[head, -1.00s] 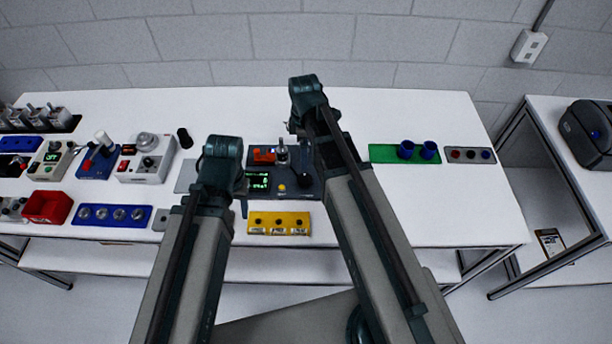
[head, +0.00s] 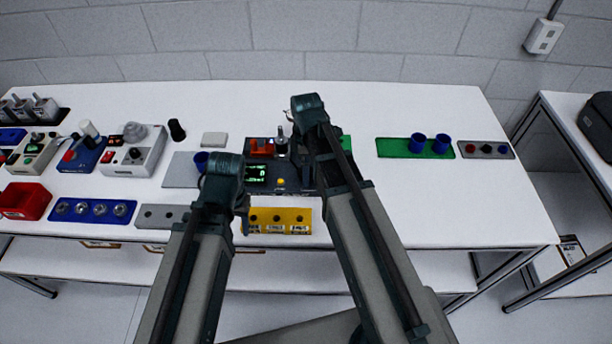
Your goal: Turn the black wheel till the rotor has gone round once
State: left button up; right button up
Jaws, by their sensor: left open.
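The servo encoder unit is a dark board (head: 258,187) on the white table, partly covered by my arms. It carries an orange block (head: 261,148), a small lit screen with green characters (head: 256,172), a metal post (head: 282,146) and a yellow button (head: 281,182). I cannot make out the black wheel or the rotor surely; my right arm covers the board's right side. My left gripper (head: 243,216) hangs at the board's front left, close to a yellow block, open and seemingly empty. My right gripper is hidden behind its own arm.
A yellow block with three holes (head: 279,228) lies in front of the board. A green plate with blue cups (head: 395,148) is at right. The table's right front is clear.

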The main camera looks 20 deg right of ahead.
pick_arm(q)
jog(key=shift+f, duration=0.35)
pick_arm(e)
jog(key=shift+f, duration=0.35)
jog(key=c, duration=1.4)
jog(key=shift+m, duration=0.4)
jog(key=m, duration=0.4)
jog(key=shift+m, duration=0.4)
jog(key=m, duration=1)
jog(key=shift+m, duration=2.9)
